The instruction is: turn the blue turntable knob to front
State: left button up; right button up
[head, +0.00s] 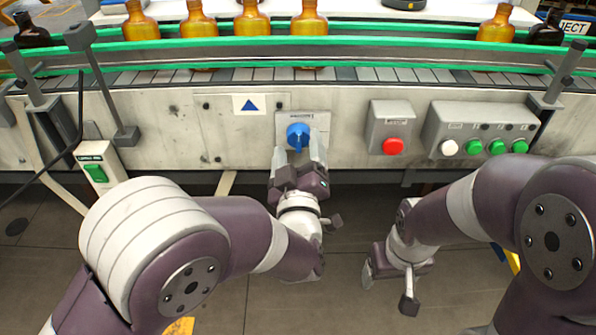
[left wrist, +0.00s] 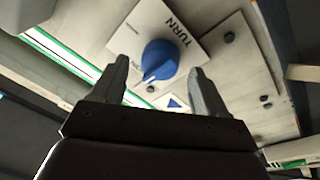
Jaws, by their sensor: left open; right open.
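The blue turntable knob (head: 298,135) sits on a light plate (head: 322,122) on the front of the conveyor. In the left wrist view the knob (left wrist: 160,61) carries a white pointer mark at its lower left, and the plate (left wrist: 140,22) reads "TURN". My left gripper (head: 299,158) is in front of the knob with its fingers pointing at it. In the left wrist view its two fingers (left wrist: 160,82) are apart on either side of the knob, with gaps; I see no contact. My right gripper (head: 385,275) is low to the right, away from the panel, its fingertips hard to make out.
A red button box (head: 391,112) and a box with white and green buttons (head: 478,118) are right of the knob. A green switch (head: 95,172) is at left. Amber bottles (head: 252,18) stand on the conveyor behind green rails (head: 370,42).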

pick_arm(q)
jog(key=s+f, duration=0.1)
jog(key=s, duration=1)
jog(key=shift+a+f+p, duration=0.25)
jog(key=shift+f+p, duration=0.05)
jog(key=shift+s, duration=0.1)
jog(key=w+a+f+m+g+h, duration=0.2)
jog(key=w+a+f+m+g, duration=0.4)
jog(key=f+g, duration=0.4)
jog(key=s+a+f+g+y, duration=0.3)
jog(key=s+a+g, duration=0.5)
jog(key=s+a, duration=0.6)
notch_tip(320, 180, up, 24)
jog(key=w+p, duration=0.1)
jog(key=p, duration=2.3)
jog(key=shift+w+m, duration=0.3)
jog(key=shift+m, duration=0.1)
jog(key=shift+r, duration=0.1)
